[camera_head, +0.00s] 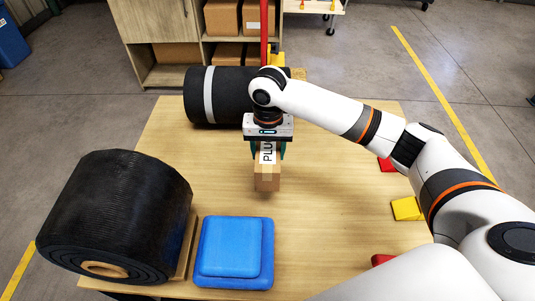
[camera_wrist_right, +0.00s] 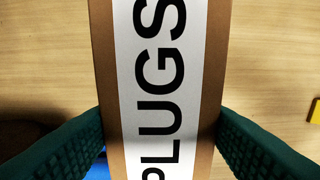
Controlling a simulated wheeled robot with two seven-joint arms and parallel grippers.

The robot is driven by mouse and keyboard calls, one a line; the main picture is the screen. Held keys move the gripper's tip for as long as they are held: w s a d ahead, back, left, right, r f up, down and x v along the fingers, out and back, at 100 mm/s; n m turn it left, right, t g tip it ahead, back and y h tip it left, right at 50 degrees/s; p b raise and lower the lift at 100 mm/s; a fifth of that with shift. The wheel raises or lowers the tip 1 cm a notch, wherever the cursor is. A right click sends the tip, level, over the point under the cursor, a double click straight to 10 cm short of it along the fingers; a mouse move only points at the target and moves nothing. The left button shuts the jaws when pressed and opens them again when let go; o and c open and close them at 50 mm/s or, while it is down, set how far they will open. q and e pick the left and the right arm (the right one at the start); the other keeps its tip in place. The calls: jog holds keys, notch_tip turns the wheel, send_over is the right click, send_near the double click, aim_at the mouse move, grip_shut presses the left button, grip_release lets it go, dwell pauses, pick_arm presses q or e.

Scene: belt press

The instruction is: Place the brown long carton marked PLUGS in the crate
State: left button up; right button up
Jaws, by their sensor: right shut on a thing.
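The brown long carton (camera_head: 267,182) has a white band with the black word PLUGS. My right gripper (camera_head: 267,154) points down over the middle of the table and is shut on the carton. In the right wrist view the carton (camera_wrist_right: 212,60) sits between the two green fingers, which press on its sides. Whether its lower end touches the table is hard to tell. I cannot make out an open crate in either view. My left gripper is not in view.
A stepped blue block (camera_head: 235,250) lies at the table's front, beside a large black belt roll (camera_head: 115,215). Another black roll (camera_head: 222,95) with a grey band lies at the back. Red (camera_head: 387,164) and yellow (camera_head: 406,208) pieces lie at right. The table's middle (camera_head: 205,165) is clear.

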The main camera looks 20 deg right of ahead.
jog(key=shift+f, duration=0.35)
jog(key=f, duration=0.2)
jog(key=s+f, duration=0.1)
jog(key=f, duration=0.1)
jog(key=shift+w+f, duration=0.1)
jog(key=shift+f, duration=0.6)
notch_tip(320, 180, down, 3)
jog(key=shift+w+f, duration=0.1)
jog(key=shift+f, duration=0.05)
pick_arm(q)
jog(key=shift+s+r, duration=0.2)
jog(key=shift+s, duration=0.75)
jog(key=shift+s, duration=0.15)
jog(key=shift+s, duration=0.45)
pick_arm(e)
jog(key=o, duration=1.3)
jog(key=shift+f, duration=0.1)
